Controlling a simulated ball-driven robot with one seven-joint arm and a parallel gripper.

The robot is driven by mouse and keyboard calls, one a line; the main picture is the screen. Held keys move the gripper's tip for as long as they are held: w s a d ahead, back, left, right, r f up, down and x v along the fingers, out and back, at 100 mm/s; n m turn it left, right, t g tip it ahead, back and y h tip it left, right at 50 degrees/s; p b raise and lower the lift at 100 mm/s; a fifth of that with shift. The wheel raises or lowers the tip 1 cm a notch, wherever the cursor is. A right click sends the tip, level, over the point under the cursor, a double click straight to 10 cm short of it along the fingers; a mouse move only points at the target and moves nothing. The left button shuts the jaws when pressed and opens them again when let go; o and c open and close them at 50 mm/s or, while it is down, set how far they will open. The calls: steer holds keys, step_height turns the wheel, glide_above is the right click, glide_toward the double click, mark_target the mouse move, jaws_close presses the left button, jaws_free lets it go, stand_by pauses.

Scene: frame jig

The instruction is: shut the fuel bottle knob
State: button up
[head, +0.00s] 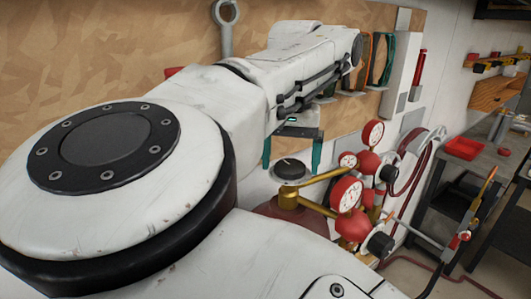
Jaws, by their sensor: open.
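The fuel bottle knob (291,170) is a round black knob with a light mark on top. It sits above a brass valve (290,198) on a dark red bottle (272,208), mostly hidden by my arm. My gripper (292,162) is open and empty, pointing down over the knob. Its two teal fingers appear on the left and right of the knob, with their tips around the height of its top. I cannot tell whether either finger touches it.
Red-rimmed gauges (346,193) and red regulators stand close on the right of the knob. A torch (464,236) and coiled hoses (408,165) are further right. A wooden tool board (100,45) is behind. A bench with a red tray (463,148) stands at far right.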

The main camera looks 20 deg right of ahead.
mark_target(290, 164)
step_height(290, 164, up, 11)
steer(key=b, duration=0.1)
steer(key=shift+b, duration=0.35)
steer(key=shift+f, duration=0.1)
